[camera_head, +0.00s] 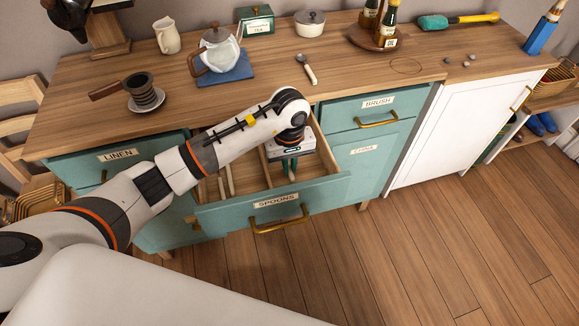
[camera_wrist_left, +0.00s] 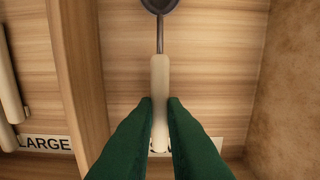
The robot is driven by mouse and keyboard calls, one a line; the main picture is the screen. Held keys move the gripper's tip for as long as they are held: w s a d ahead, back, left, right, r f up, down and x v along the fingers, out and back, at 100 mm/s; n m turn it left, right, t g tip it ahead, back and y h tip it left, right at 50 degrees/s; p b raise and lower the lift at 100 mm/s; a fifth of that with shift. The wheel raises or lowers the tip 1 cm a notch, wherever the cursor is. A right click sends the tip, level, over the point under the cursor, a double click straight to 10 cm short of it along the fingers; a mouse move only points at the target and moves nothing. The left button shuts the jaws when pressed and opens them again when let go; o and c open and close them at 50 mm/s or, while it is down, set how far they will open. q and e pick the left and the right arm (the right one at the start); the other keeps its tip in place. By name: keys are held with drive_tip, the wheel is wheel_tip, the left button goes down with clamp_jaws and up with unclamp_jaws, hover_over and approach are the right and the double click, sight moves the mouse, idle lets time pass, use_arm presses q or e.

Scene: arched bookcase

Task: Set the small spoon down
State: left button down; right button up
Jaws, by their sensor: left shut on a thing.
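The spoon has a cream handle (camera_wrist_left: 160,85) and a dark metal bowl at the top of the left wrist view. My left gripper (camera_wrist_left: 160,130) has its green fingers on both sides of the handle, shut on it. In the head view my left gripper (camera_head: 290,168) is down inside the open drawer labelled SPOONS (camera_head: 330,190). The spoon is over the compartment right of the divider (camera_wrist_left: 78,70); I cannot tell whether it touches the floor. A label under the handle is mostly hidden. The left compartment has a LARGE label (camera_wrist_left: 45,142) and cream handles in it. My right gripper is not in view.
Another spoon (camera_head: 307,70) with a pale handle lies on the wooden counter (camera_head: 350,75). The floor before the drawer is clear.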

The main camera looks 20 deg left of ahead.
use_arm(q)
drive_tip(key=shift+f, duration=0.9)
drive_tip(key=c, duration=1.5)
unclamp_jaws()
drive_tip(key=shift+f, duration=0.1)
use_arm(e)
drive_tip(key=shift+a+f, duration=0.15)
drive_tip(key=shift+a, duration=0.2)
use_arm(q)
drive_tip(key=shift+r, duration=0.35)
wheel_tip(320, 180, up, 12)
drive_tip(key=shift+f+b, duration=0.15)
drive_tip(key=shift+b, duration=0.35)
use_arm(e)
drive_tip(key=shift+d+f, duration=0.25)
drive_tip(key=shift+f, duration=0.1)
